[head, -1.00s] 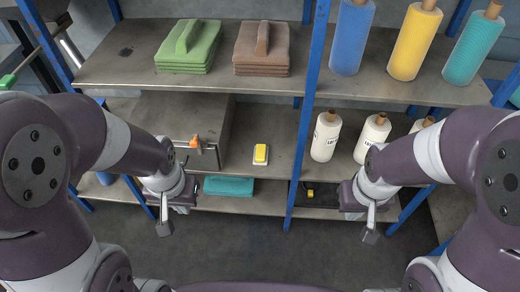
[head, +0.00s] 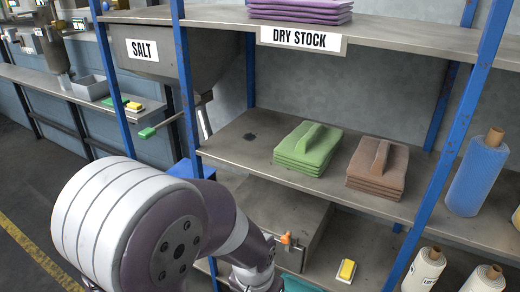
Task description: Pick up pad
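A small yellow block on a white base (head: 346,270) lies on the middle shelf, right of a metal box with an orange handle. A similar yellow piece (head: 134,106) lies on the counter at far left, beside a green one (head: 114,101). I cannot tell which of these is the pad. Folded green (head: 308,149) and brown (head: 377,168) stacks, each with a raised grip-like strip on top, lie on the shelf above. My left arm reaches down at the bottom centre, but its fingers are below the frame. My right gripper is out of view.
Blue uprights (head: 185,90) frame the rack. A purple stack (head: 300,10) lies on the top shelf, above the DRY STOCK sign (head: 300,38). A blue roll (head: 477,175) stands at right. A SALT hopper (head: 140,49) hangs at left, with a green-tipped lever (head: 147,132) below it.

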